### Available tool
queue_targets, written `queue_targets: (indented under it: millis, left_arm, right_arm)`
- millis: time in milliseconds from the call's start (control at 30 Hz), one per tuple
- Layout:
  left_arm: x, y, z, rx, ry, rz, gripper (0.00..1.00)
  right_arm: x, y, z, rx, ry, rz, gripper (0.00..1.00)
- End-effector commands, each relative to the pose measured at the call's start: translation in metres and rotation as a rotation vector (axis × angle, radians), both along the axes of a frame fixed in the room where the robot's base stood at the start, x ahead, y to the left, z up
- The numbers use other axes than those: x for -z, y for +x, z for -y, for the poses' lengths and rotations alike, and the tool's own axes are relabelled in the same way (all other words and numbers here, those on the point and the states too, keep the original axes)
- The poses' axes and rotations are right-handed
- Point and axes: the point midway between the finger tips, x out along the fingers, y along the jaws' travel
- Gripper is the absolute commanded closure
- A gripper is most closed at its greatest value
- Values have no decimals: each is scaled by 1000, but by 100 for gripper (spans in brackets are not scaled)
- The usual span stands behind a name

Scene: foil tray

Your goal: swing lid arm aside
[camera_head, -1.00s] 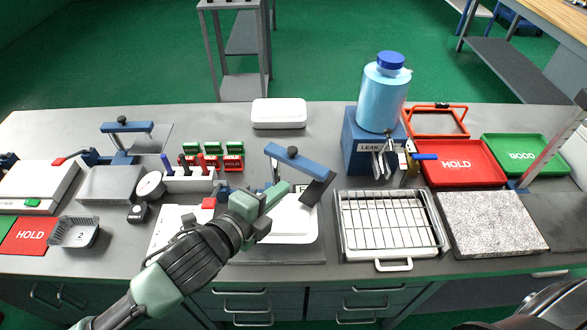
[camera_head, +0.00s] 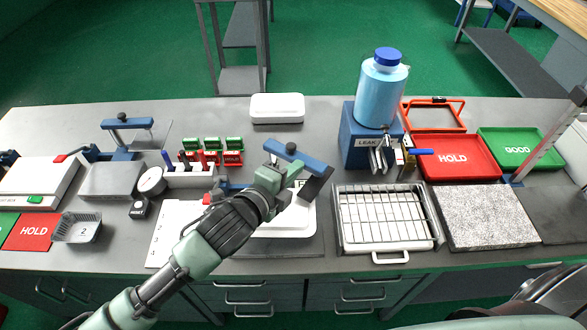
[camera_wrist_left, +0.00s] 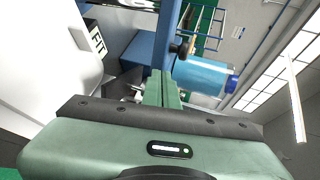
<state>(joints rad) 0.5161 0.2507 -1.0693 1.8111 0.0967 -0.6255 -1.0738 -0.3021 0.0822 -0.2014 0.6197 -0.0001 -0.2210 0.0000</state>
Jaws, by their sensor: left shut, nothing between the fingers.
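The lid arm (camera_head: 303,158) is a blue bar with a black knob on top and a dark flat plate (camera_head: 316,189) at its right end. It stands over a white tray (camera_head: 300,226) at the middle of the bench. My left gripper (camera_head: 291,174) is shut and empty, close beside the near side of the blue bar. Whether it touches the bar cannot be told. In the left wrist view the shut green fingers (camera_wrist_left: 162,87) point towards a blue part and a dark knob. My forearm hides part of the tray and the arm's base. My right gripper is not in view.
A wire rack on a tray (camera_head: 385,220) and a speckled slab (camera_head: 487,215) lie to the right. A blue stand with a light-blue bottle (camera_head: 380,95) is behind. A marker holder (camera_head: 190,178) and a foil tray (camera_head: 78,228) are at left. A white box (camera_head: 277,108) sits behind.

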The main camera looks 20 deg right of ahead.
Motion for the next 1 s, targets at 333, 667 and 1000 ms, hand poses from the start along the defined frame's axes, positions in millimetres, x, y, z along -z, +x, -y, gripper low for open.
queue_targets:
  millis: [333,667,1000]
  left_arm:
    - [0,4,22,-186,-6,-9,100]
    - [-2,18,40,-233,-1,-2,100]
    - [0,28,52,-231,-1,-2,100]
  right_arm:
    - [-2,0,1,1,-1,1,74]
    - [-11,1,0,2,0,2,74]
    - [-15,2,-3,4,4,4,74]
